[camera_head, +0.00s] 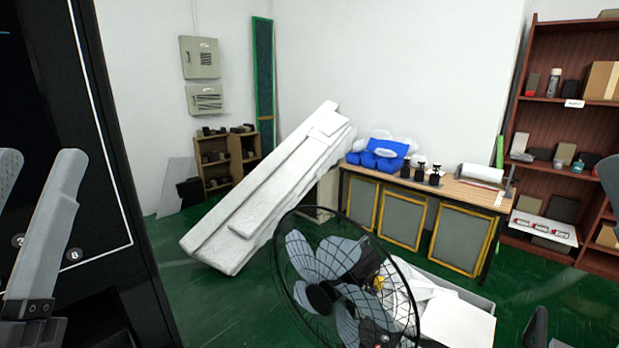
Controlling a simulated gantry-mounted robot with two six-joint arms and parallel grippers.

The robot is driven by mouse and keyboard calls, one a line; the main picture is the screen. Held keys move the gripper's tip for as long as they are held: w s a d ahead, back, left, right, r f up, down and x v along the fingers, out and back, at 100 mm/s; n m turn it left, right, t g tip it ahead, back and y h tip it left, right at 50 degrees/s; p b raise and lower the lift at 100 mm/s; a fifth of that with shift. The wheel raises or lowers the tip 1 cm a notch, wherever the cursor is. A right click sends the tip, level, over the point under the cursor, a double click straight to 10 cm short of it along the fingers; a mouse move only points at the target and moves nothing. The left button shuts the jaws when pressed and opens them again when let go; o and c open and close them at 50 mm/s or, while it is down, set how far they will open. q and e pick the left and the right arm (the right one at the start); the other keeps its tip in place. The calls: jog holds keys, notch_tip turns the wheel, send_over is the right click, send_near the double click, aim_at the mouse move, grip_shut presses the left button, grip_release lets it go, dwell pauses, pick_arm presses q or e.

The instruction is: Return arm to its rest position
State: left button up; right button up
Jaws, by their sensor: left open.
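My left gripper (38,160) is at the left edge of the head view, in front of a black machine panel (103,200). Its two grey fingers stand apart, pointing up, with nothing seen between them. The left finger is partly cut off by the frame edge. Round numbered marks show on the panel behind the fingers, one reading 8 (74,255). I cannot tell whether the fingers touch the panel. My right gripper cannot be made out in this view.
A black-caged fan (318,298) stands at the bottom centre. Behind it, a white slab stack (265,195) leans diagonally. A wooden workbench (460,192) holds blue packs (380,155) and small dark bottles (419,172). A brown shelf (570,45) is at right. Green floor (225,300) is open left of the fan.

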pick_arm(q)
jog(key=d+r+h+p, duration=0.1)
jog(key=r+h+p, duration=0.1)
jog(key=r+p, duration=1)
jog(key=s+d+r+m+h+p, duration=0.1)
jog(key=r+h+p, duration=0.1)
jog(key=r+p, duration=1.1)
jog(key=d+r+h+p, duration=0.1)
jog(key=r+p, duration=1.2)
jog(key=shift+s+r+t+h, duration=0.25)
jog(key=shift+r+t+h, duration=0.05)
jog(key=shift+r+h, duration=0.1)
jog(key=shift+d+f, duration=0.1)
jog(key=shift+y, duration=0.3)
